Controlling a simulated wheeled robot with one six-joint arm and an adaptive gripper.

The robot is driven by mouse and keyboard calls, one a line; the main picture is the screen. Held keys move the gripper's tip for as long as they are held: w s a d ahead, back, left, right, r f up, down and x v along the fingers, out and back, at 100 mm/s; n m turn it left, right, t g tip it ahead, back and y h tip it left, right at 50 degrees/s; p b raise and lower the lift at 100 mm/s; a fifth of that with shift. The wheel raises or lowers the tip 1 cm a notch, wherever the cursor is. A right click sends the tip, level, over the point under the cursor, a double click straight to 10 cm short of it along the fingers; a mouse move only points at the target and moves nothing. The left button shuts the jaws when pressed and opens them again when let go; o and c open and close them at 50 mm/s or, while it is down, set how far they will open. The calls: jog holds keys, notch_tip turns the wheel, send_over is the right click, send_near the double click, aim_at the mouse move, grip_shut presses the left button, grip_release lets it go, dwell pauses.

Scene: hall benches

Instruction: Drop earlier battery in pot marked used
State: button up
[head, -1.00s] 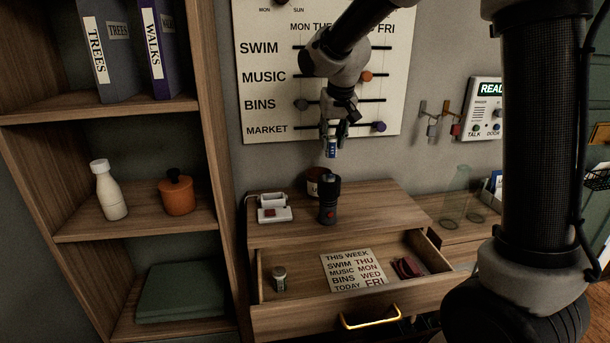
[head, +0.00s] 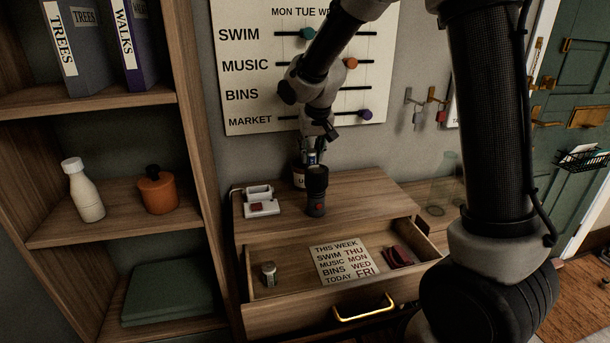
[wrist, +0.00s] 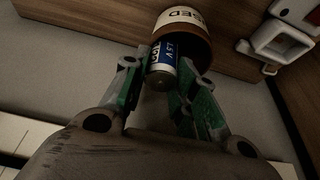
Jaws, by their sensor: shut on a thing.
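My gripper (head: 313,150) is shut on a blue and silver battery (head: 312,157) above the back of the drawer cabinet. In the wrist view the battery (wrist: 164,63) sits between the two green-sided fingers (wrist: 158,82), with part of its lettering showing. The pot (head: 298,180) stands behind the black torch, partly hidden by it. In the wrist view the pot (wrist: 182,19) has a pale band reading USED and a brown rim. The battery overlaps the pot's dark mouth there; how far it is above or inside the mouth I cannot tell.
A black torch (head: 316,192) stands upright close in front of the pot. A white device (head: 261,205) lies to the left. The open drawer (head: 300,310) holds a note (head: 345,262), a small capped cylinder (head: 269,274) and a dark red item (head: 398,257). Shelves (head: 110,230) stand left.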

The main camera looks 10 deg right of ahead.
jog(key=o, duration=1.2)
jog(key=shift+c, duration=0.2)
jog(key=v, duration=1.2)
